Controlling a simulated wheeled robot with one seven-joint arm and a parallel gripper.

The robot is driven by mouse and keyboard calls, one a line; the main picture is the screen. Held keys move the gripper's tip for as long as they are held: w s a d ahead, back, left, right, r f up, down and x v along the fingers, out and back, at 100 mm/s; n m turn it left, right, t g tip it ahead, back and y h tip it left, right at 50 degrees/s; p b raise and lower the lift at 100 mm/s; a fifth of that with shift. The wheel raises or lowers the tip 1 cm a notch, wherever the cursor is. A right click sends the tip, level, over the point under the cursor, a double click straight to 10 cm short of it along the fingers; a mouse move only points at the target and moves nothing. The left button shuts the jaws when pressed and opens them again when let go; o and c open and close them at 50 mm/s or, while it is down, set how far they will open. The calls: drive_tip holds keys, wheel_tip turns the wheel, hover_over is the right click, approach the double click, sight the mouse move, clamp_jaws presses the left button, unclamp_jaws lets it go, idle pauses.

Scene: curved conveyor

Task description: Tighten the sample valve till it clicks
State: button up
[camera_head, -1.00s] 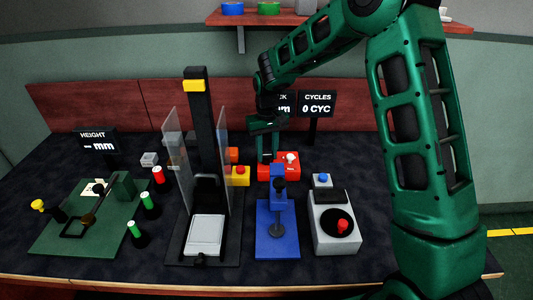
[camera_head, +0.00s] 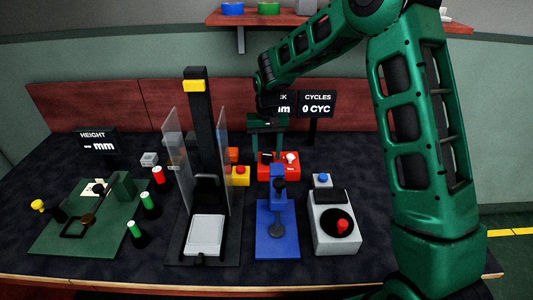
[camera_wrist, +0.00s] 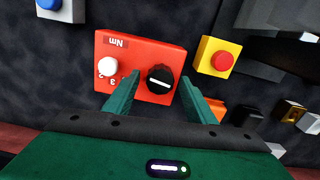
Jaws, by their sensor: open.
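A red box (camera_head: 278,174) stands on the table below my gripper. In the wrist view the red box (camera_wrist: 126,50) carries a black round knob (camera_wrist: 160,79) with a white line, a white knob (camera_wrist: 108,66) beside a number scale, and an "Nm" label. No readable label names a sample valve. My gripper (camera_head: 266,152) is open, its fingers pointing down over the red box. In the wrist view my gripper (camera_wrist: 161,76) has one finger on each side of the black knob. I cannot tell whether they touch it. The black knob is hard to make out in the head view.
A yellow box with a red button (camera_wrist: 221,59) is close beside the red box. A blue stand (camera_head: 277,225), a grey unit with a red knob (camera_head: 336,220) and clear upright panels (camera_head: 223,160) stand nearby. A display (camera_head: 317,104) reads 0 CYC.

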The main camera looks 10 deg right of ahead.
sight(267, 154)
wheel_tip(267, 154, up, 11)
idle(0.6)
drive_tip(key=shift+f, duration=0.15)
